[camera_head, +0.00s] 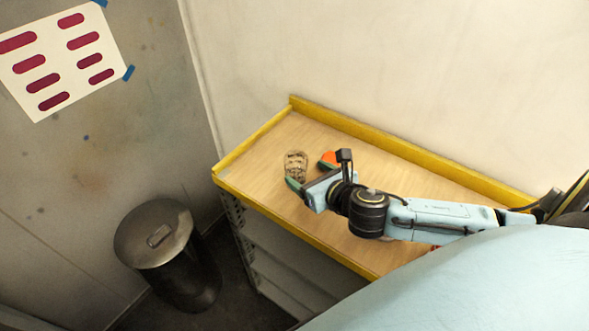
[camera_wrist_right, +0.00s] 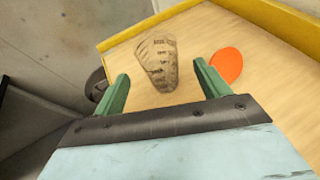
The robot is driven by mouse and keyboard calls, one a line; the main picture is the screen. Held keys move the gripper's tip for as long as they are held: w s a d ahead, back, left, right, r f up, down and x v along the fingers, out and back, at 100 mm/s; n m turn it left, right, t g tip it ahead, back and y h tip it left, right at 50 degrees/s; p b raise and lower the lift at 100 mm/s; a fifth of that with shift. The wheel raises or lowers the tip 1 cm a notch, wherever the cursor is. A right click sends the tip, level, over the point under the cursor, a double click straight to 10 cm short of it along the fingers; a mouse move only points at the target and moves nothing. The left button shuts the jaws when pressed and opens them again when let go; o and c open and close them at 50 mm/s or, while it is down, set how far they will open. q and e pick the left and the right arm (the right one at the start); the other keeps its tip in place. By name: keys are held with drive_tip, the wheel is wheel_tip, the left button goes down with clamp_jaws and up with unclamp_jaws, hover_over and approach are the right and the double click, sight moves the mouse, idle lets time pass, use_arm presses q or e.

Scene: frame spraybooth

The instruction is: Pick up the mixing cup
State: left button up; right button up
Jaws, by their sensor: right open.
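The mixing cup (camera_head: 295,164) is a translucent, brownish cup with dark markings. It stands on the wooden shelf near its left end. In the right wrist view the mixing cup (camera_wrist_right: 158,62) is ahead of my right gripper, roughly centred between the two green fingers. My right gripper (camera_wrist_right: 160,84) is open with nothing held. In the head view my right gripper (camera_head: 296,185) is close to the near side of the cup, and its fingers partly overlap there. I cannot tell whether a finger touches the cup. My left gripper is not in view.
An orange, round-topped object (camera_head: 329,159) lies right of the cup; it also shows beside the right finger in the right wrist view (camera_wrist_right: 227,66). The shelf (camera_head: 262,150) has yellow raised edges. A lidded metal bin (camera_head: 157,234) stands on the floor at left.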

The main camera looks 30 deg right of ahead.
sight(291, 162)
drive_tip(key=shift+x, duration=0.8)
drive_tip(key=shift+w+f, duration=0.15)
drive_tip(key=shift+w, duration=0.2)
drive_tip(key=shift+w+f, duration=0.1)
drive_tip(key=shift+w, duration=0.35)
drive_tip(key=x, duration=0.3)
drive_tip(key=shift+w+a+p, duration=0.1)
drive_tip(key=shift+w+p, duration=0.15)
drive_tip(key=shift+p, duration=0.05)
drive_tip(key=shift+w+f, duration=0.15)
drive_tip(key=shift+w, duration=0.2)
drive_tip(key=shift+w+f, duration=0.1)
drive_tip(key=shift+w, duration=0.1)
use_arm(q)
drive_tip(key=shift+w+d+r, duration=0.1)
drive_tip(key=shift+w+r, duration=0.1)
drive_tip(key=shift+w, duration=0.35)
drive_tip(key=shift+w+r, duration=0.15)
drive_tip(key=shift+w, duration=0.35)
use_arm(e)
drive_tip(key=c, duration=1)
drive_tip(key=shift+c, duration=0.2)
